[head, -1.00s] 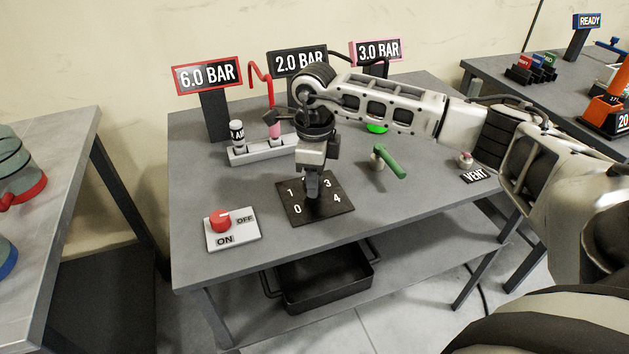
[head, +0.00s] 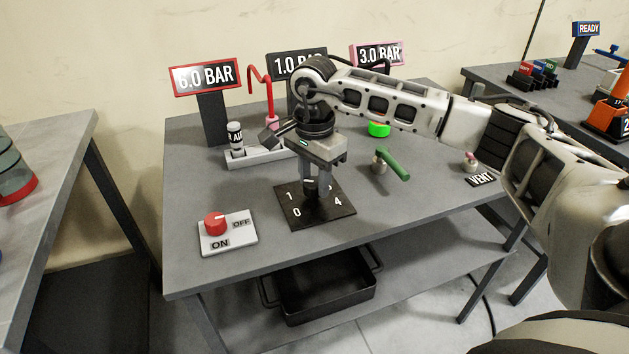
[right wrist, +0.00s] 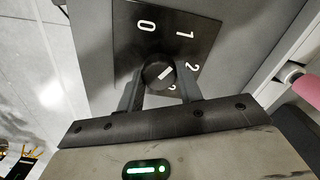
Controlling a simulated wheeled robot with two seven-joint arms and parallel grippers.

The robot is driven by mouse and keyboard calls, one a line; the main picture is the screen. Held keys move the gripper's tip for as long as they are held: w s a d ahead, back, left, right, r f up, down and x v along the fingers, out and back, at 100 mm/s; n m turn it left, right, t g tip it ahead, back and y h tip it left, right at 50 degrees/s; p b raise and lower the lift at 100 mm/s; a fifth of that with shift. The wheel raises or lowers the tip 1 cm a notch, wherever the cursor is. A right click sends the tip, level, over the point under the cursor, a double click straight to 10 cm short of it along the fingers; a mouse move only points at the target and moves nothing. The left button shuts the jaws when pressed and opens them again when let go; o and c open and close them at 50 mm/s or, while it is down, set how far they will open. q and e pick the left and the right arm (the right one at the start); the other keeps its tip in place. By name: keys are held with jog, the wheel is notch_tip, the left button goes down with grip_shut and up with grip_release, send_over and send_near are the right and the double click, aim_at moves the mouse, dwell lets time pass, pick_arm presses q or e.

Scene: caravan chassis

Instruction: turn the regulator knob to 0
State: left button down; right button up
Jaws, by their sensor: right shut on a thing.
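The regulator knob (right wrist: 160,76) is a round black knob with a white pointer line, on a black dial plate (head: 335,207) numbered from 0 to 4. In the head view the gripper hides the knob and some numbers. The black display (head: 296,65) behind my arm reads 1.0 BAR. My left gripper is not in view.
A red ON/OFF knob (head: 215,223) sits left of the dial. A green lever (head: 392,165) and a VENT button (head: 471,161) are to the right. A grey rack (head: 258,157) stands behind. Other displays read 6.0 BAR (head: 206,76) and 3.0 BAR (head: 376,54).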

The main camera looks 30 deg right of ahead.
jog(key=n+b, duration=0.1)
jog(key=n, duration=0.3)
jog(key=shift+w+n, duration=0.1)
jog(key=shift+n, duration=0.2)
jog(key=n+b, duration=0.1)
jog(key=n, duration=0.2)
jog(key=shift+n, duration=0.3)
jog(key=n, duration=0.3)
jog(key=shift+a+r, duration=0.1)
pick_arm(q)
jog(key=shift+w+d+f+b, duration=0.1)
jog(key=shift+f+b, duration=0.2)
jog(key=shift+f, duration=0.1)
pick_arm(e)
jog(key=shift+n, duration=0.5)
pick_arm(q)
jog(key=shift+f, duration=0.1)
pick_arm(e)
jog(key=o, duration=1)
